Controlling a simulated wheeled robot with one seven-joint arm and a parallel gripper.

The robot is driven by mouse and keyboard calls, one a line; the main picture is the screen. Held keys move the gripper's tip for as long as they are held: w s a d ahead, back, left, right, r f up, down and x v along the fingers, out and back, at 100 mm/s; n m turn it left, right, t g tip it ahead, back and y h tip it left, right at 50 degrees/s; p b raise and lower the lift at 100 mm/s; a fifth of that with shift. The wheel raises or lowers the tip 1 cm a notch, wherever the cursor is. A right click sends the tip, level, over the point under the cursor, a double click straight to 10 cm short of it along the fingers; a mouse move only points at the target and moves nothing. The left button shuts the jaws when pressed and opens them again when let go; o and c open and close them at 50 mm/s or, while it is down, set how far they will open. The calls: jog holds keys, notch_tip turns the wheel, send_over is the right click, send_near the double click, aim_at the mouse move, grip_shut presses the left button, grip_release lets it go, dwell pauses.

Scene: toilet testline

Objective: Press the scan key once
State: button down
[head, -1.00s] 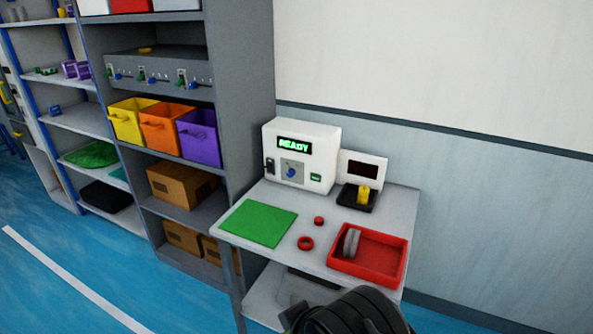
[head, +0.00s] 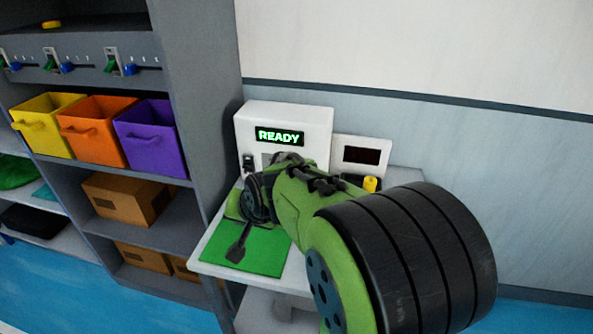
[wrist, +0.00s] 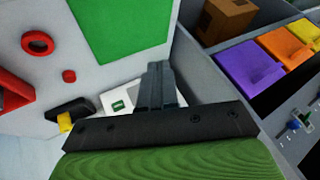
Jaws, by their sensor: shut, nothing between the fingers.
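The white machine (head: 310,119) stands at the back of the table, with a green READY display (head: 279,136). My gripper (head: 238,254) is shut and empty, in front of the machine and above the green mat (head: 262,262). Its closed fingers also show in the wrist view (wrist: 156,68), apart from the key.
A small display unit (head: 361,151) with a yellow piece (head: 371,185) on a black tray stands right of the machine. A grey shelf with bins (head: 150,138) stands to the left.

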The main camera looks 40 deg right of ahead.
jog(key=w+d+f+m+t+b, duration=0.1)
jog(key=w+d+f+m, duration=0.2)
jog(key=d+f+m, duration=0.2)
jog(key=w+d+f+m+t+h+b, duration=0.1)
jog(key=d+f+m, duration=0.4)
jog(key=d, duration=0.6)
jog(key=w+d+f+m+t+h+b, duration=0.1)
jog(key=w+d+f+m+t+b, duration=0.2)
jog(key=d, duration=0.4)
jog(key=shift+w+d+f+m, duration=0.2)
jog(key=shift+w+f+m, duration=0.25)
jog(key=shift+f+m, duration=0.15)
jog(key=shift+w+d+f+m, duration=0.2)
jog(key=shift+w+f+m, duration=0.2)
jog(key=shift+f+m, duration=0.15)
jog(key=shift+r+h, duration=0.1)
jog(key=shift+h, duration=0.2)
jog(key=shift+w+d+p, duration=0.3)
jog(key=shift+w+d, duration=0.6)
jog(key=shift+d, duration=0.25)
jog(key=shift+w+d+p, duration=0.35)
jog(key=shift+w+d, duration=0.55)
jog(key=shift+d, duration=0.2)
jog(key=shift+w+d+p, duration=0.3)
jog(key=shift+w+d, duration=0.6)
jog(key=shift+d, duration=0.25)
jog(key=shift+w+d, duration=0.25)
jog(key=shift+d, duration=0.1)
